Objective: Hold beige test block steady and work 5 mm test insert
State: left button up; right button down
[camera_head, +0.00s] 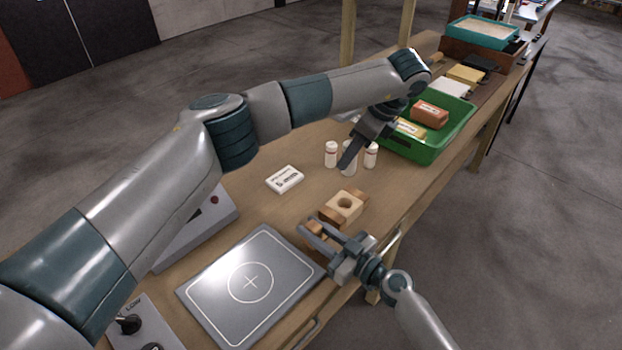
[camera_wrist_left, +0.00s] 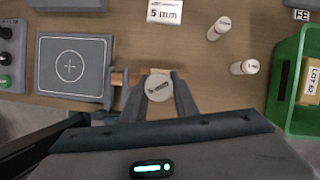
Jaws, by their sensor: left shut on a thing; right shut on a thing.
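The beige test block (camera_head: 344,207) stands on the bench with a round hole open in its top and darker brown wood at its sides. My right gripper (camera_head: 318,234) is at its near-left side, shut on a brown wooden part of it; the exact contact is hard to see. My left gripper (camera_head: 348,162) is shut on a white cylindrical insert (camera_wrist_left: 158,88), held above the bench beyond the block, apart from the hole in the head view. The insert's round top carries small print that I cannot read. In the left wrist view the insert and fingers hide most of the block.
A white card (camera_head: 285,179) reads "5 mm" in the left wrist view (camera_wrist_left: 165,11). Two white vials (camera_head: 331,153) (camera_head: 371,154) stand near the left gripper. A grey pad with a cross (camera_head: 215,297) lies nearer. A green bin (camera_head: 425,155) holding boxes stands behind.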

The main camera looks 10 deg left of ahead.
pick_arm(q)
jog(key=shift+a, duration=0.1)
jog(key=shift+a+f+m, duration=0.35)
jog(key=shift+a+m, duration=0.05)
jog(key=s+a+f+m+t+h, duration=0.1)
jog(key=s+a+f+m+h, duration=0.15)
jog(key=a+m, duration=0.25)
jog(key=s+a+f+m+t+h, duration=0.1)
jog(key=s+a+f+m+t, duration=0.15)
jog(key=a+m, duration=0.3)
jog(key=s+a+m+h, duration=0.1)
jog(key=s+a+m, duration=0.2)
jog(key=s, duration=0.3)
jog(key=s+a+r+m+g+h, duration=0.1)
jog(key=s+a+m+h, duration=0.1)
jog(key=s+m, duration=0.3)
jog(key=s+a+m+g+h, duration=0.1)
jog(key=s+a+m, duration=0.2)
jog(key=s+m, duration=0.2)
jog(key=s, duration=0.2)
jog(key=shift+s+a+r, duration=0.3)
jog(key=shift+s+a, duration=0.1)
jog(key=shift+f+g+h, duration=0.1)
jog(key=shift+g+h, duration=0.15)
jog(key=shift+f, duration=3.05)
